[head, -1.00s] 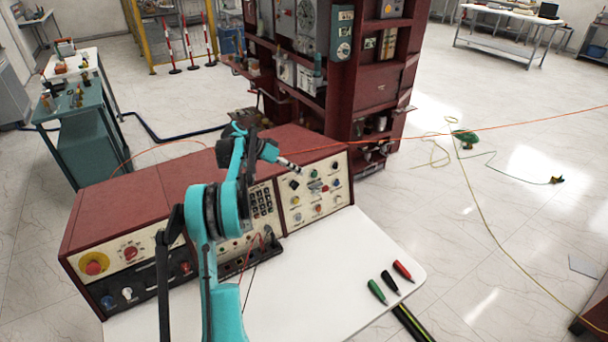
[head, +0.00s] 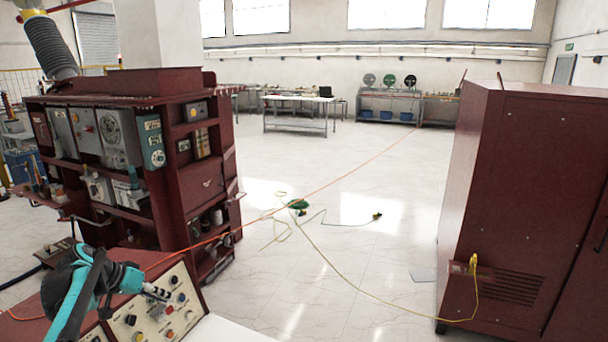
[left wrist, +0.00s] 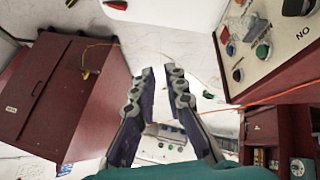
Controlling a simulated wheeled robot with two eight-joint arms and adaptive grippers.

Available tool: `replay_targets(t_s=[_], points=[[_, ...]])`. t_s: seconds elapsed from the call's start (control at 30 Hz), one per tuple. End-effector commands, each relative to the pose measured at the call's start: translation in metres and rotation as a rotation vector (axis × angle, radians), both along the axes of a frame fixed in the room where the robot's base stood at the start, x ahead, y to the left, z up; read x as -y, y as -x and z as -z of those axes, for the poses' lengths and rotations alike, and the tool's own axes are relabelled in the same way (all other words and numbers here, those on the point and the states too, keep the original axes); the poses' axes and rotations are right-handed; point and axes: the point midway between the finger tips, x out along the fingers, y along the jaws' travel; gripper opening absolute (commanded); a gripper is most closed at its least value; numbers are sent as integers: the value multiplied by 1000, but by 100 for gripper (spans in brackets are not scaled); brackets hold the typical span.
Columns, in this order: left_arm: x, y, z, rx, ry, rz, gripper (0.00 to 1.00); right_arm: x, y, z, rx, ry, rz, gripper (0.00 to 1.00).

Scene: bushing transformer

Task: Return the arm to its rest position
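My left arm, teal and black, comes in at the lower left of the head view. Its gripper (head: 157,292) is above the sloped control panel (head: 155,315) of the red console. In the left wrist view the fingers of this gripper (left wrist: 160,69) stand a little apart, with pale floor visible between them and nothing held. The panel with its knobs (left wrist: 262,45) shows at the upper right there, apart from the fingers. My right arm and gripper are in neither view.
A dark red cabinet with shelves (head: 205,185) stands behind the console at left. Another large red cabinet (head: 530,190) stands at right, with a yellow cable (head: 385,302) running to it. An orange cable (head: 345,167) crosses the view.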

Motion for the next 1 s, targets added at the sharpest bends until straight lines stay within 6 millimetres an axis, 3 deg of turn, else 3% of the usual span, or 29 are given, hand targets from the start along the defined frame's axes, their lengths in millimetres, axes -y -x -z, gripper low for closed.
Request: replay_targets(t_s=[0.03, 0.2, 0.37, 0.5, 0.73, 0.83, 1.0], points=[[27, 14, -8, -18, -23, -10, 12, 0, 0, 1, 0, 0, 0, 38], [95, 65, -19, -59, -107, -66, 12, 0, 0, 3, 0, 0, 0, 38], [145, 123, -17, -63, -185, -117, 12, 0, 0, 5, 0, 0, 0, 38], [178, 177, -3, -40, -249, -156, 12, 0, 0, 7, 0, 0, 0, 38], [207, 251, 34, 32, -322, -203, 12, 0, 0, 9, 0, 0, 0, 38], [211, 269, 48, 61, -336, -216, 12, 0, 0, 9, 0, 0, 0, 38], [214, 281, 59, 85, -347, -225, 12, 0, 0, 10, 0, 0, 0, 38]])
